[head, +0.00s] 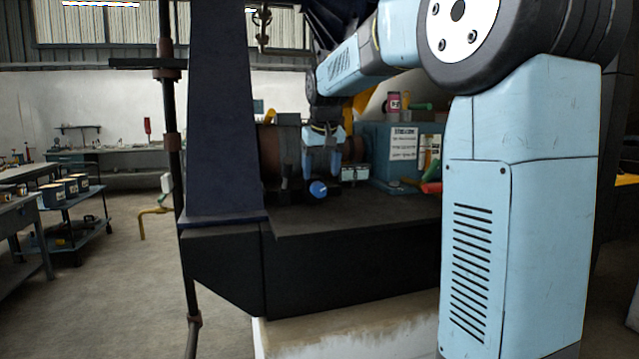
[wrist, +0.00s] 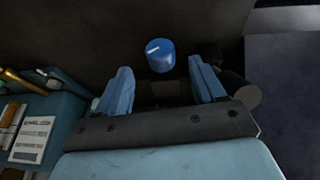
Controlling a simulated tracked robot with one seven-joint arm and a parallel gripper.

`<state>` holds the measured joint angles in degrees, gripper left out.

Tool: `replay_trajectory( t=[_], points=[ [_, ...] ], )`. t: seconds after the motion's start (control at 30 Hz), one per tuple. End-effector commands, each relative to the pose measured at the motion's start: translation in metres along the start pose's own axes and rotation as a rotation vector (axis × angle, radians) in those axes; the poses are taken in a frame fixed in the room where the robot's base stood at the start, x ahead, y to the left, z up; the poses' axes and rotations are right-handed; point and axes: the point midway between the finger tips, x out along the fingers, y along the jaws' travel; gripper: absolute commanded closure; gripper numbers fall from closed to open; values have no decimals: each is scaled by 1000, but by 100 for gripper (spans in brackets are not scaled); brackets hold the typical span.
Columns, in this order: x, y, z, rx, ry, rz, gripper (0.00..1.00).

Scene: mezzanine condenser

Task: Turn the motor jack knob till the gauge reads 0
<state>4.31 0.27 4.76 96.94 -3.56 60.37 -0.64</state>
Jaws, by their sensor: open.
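The blue motor jack knob (head: 318,188) sits at the front of the dark machine bed, below my gripper in the head view. In the wrist view the knob (wrist: 160,56) is round and blue with a white pointer line on its face. My gripper (wrist: 160,82) is open and empty. Its two light-blue fingers stand to the left and right, and the knob shows between and a little beyond their tips. In the head view my gripper (head: 323,168) points down just above the knob. A gauge reading cannot be made out in either view.
A teal toolbox (head: 372,160) with paper labels stands right of the knob, with coloured-handled tools (head: 430,186) beside it. A dark blue column (head: 222,120) rises at the left. The dark bed top (head: 350,222) in front of the knob is clear.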

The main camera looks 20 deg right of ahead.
Motion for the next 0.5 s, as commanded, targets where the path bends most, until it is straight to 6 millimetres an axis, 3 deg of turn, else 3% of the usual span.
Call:
replay_trajectory(
  t=[0.2,0.5],
  points=[
    [-42,0,-1,0,3,0,31],
    [-73,0,0,0,0,-1,31]
  ],
)
